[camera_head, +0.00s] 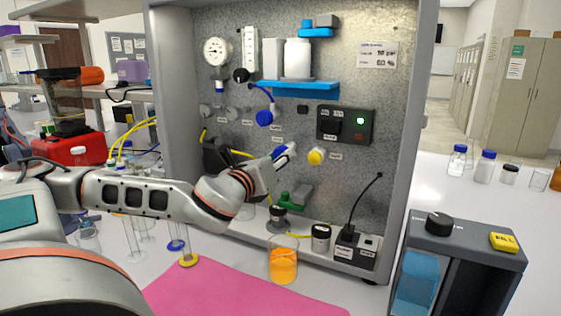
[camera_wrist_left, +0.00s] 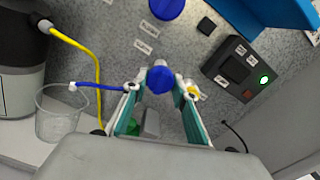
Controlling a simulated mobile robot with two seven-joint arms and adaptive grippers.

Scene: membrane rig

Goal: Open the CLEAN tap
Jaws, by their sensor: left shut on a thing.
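On the grey metal panel (camera_head: 355,90), a blue tap handle (camera_head: 284,150) sits at the fingertips of my left gripper (camera_head: 279,157). In the left wrist view the round blue handle (camera_wrist_left: 160,80) lies between the two fingers of my left gripper (camera_wrist_left: 160,90), which are closed on it. A larger blue knob (camera_head: 265,117) is higher on the panel, and a yellow knob (camera_head: 316,156) is to the right. In the wrist view the yellow knob (camera_wrist_left: 199,93) is partly hidden behind a finger. The small labels are too blurred to read, so I cannot tell which tap is marked CLEAN. My right gripper is out of view.
A switch box with a green light (camera_head: 346,125) is right of the taps. Below stand a beaker of orange liquid (camera_head: 283,264), a dark-lidded jar (camera_head: 320,238) and a pink mat (camera_head: 225,292). A grey unit (camera_head: 462,245) with a black knob stands front right.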

